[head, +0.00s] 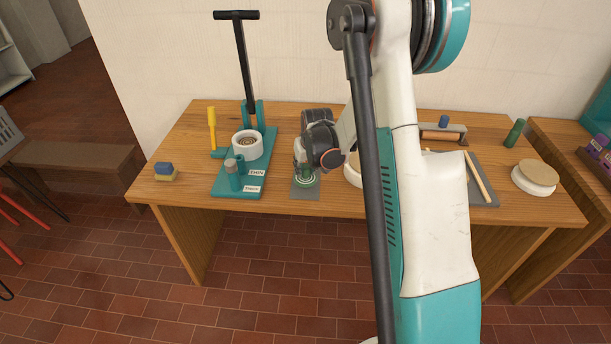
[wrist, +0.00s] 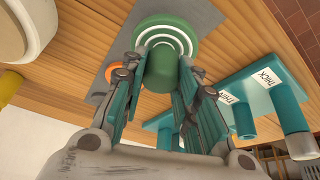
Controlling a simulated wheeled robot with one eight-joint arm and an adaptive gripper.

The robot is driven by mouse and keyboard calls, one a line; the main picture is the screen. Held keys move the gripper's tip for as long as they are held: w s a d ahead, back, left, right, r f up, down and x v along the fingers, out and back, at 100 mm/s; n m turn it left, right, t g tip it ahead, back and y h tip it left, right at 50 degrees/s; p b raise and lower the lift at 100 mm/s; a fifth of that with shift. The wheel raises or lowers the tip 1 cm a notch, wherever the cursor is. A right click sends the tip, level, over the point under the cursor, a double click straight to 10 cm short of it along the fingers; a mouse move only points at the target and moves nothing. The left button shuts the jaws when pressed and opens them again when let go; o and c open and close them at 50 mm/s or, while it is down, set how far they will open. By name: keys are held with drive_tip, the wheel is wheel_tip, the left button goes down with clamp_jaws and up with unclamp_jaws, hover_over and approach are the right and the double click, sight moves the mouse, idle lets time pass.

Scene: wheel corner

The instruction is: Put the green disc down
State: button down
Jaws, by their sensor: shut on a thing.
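The green disc (head: 305,182) has white rings and an upright green knob. In the wrist view the disc (wrist: 166,24) shows beyond my fingers, with its knob between them. My gripper (head: 305,172) points down at the front of the wooden table, over a grey mat (head: 304,193). In the wrist view my gripper (wrist: 162,68) is shut on the knob. The disc overlaps the grey mat (wrist: 205,14) in both views; I cannot tell whether it touches the mat or hangs just above it. My fingers hide part of the knob.
A teal stand (head: 228,186) with THICK and THIN labels, a white bowl (head: 247,146) and a black lever (head: 244,65) stand close on the left. A yellow-handled tool (head: 212,128) is behind. A white wheel (head: 535,178) is at the right. An orange piece (wrist: 112,70) shows beside the disc.

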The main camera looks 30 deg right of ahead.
sight(305, 173)
drive_tip(key=shift+f+b, duration=0.4)
drive_tip(key=shift+f, duration=1.2)
drive_tip(key=shift+f, duration=0.2)
drive_tip(key=c, duration=1.2)
unclamp_jaws()
drive_tip(key=shift+c, duration=0.2)
drive_tip(key=shift+r, duration=0.15)
drive_tip(key=d+p+v, duration=0.1)
drive_tip(key=p+v, duration=0.2)
drive_tip(key=v, duration=0.9)
drive_tip(key=shift+a+p, duration=0.35)
drive_tip(key=shift+a, duration=0.1)
